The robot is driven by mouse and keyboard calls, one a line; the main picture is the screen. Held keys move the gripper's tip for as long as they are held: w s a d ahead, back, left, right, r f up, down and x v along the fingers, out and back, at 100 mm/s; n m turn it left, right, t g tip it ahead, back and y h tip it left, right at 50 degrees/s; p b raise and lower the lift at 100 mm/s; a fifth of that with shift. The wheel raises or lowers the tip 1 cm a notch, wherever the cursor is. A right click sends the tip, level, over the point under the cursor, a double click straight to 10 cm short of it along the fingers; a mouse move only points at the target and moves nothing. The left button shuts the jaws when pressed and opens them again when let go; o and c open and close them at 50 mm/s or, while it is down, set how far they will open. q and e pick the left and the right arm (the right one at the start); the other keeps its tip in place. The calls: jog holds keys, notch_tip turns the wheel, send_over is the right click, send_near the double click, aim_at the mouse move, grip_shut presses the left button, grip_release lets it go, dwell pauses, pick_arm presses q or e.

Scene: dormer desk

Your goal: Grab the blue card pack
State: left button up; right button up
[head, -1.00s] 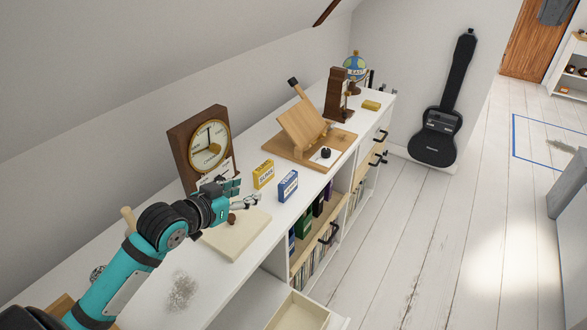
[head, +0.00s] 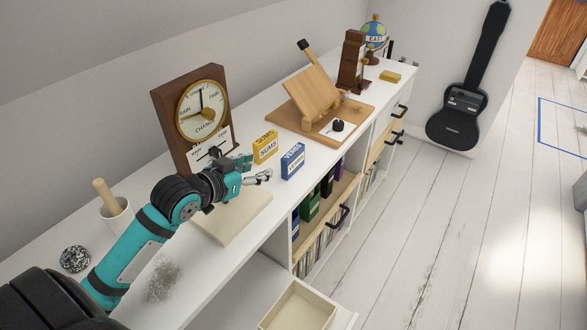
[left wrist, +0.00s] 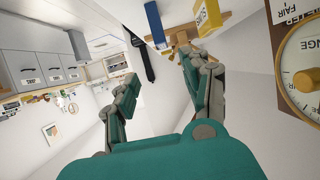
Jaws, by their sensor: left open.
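The blue card pack (head: 292,161) stands upright on the white desktop, near its front edge. It also shows in the left wrist view (left wrist: 154,22), at the top, beyond the fingers. A yellow card pack (head: 265,147) stands just left of it and shows in the left wrist view (left wrist: 207,17) too. My left gripper (head: 257,170) is open and empty, a short way left of the blue pack and apart from it. Its two fingers show spread in the left wrist view (left wrist: 158,85). My right gripper is not in view.
A dial in a wooden case (head: 196,115) stands behind my left gripper. A pale board (head: 236,219) lies below it. A wooden stand on a base (head: 312,99) is beyond the packs. An open drawer (head: 299,307) juts out below the desk.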

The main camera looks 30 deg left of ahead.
aim_at(291, 153)
pick_arm(q)
jog(key=x, duration=1.2)
jog(key=shift+w, duration=0.1)
jog(key=shift+p+x, duration=0.35)
jog(key=shift+x, duration=2.3)
jog(key=shift+a+r, duration=0.15)
jog(key=shift+c, duration=0.4)
grip_shut()
